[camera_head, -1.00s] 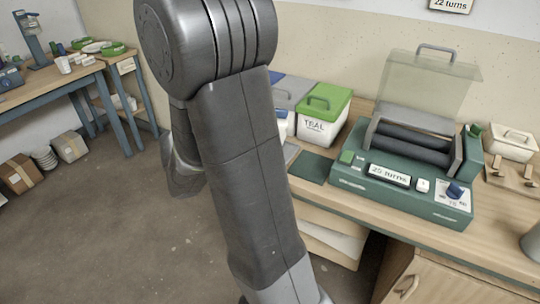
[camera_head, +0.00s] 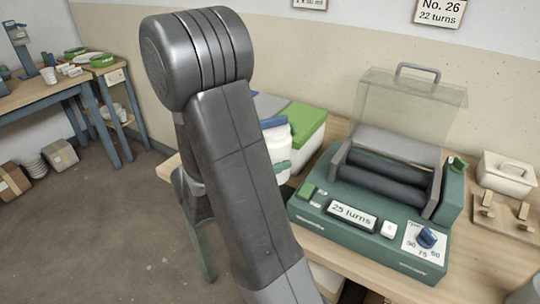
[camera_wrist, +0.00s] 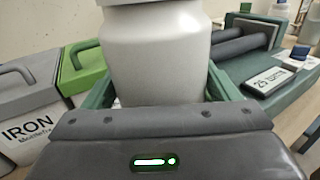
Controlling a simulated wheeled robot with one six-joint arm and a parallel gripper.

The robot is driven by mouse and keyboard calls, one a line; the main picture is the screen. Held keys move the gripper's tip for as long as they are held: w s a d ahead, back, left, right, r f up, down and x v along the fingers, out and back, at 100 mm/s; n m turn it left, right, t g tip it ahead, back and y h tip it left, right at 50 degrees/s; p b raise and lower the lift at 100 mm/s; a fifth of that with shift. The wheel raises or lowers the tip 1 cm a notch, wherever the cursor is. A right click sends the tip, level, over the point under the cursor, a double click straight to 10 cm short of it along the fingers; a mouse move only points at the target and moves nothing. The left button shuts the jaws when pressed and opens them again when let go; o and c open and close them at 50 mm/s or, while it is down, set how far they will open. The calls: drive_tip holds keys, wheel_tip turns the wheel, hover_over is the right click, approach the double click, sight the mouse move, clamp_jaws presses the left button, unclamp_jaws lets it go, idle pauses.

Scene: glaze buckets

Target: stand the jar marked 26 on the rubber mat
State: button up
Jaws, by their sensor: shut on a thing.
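A pale grey-white jar (camera_wrist: 155,65) stands upright between the green fingers of my gripper (camera_wrist: 160,92) in the wrist view. My gripper is shut on it. In the head view the jar (camera_head: 278,138) shows a blue lid beside my arm, with a green finger (camera_head: 283,168) against it. No number shows on the jar's visible side. My arm hides part of the jar and most of the gripper in the head view. I cannot make out the rubber mat clearly now; the area left of the green machine is largely covered.
The green roller machine (camera_head: 375,225), reading 25 turns, stands right of the jar with its clear cover (camera_head: 410,105) raised. A green-lidded bucket (camera_head: 305,125) and a grey-lidded IRON bucket (camera_wrist: 25,105) stand close by. A lidded white box (camera_head: 505,172) is farther right.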

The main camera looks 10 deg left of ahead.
drive_tip(key=shift+f+b, duration=3.25)
drive_tip(key=shift+f, duration=0.75)
drive_tip(key=o, duration=1.2)
drive_tip(key=shift+f, duration=0.1)
drive_tip(key=p+v, duration=0.1)
drive_tip(key=v, duration=1.3)
drive_tip(key=shift+w+d, duration=0.1)
drive_tip(key=shift+d, duration=0.1)
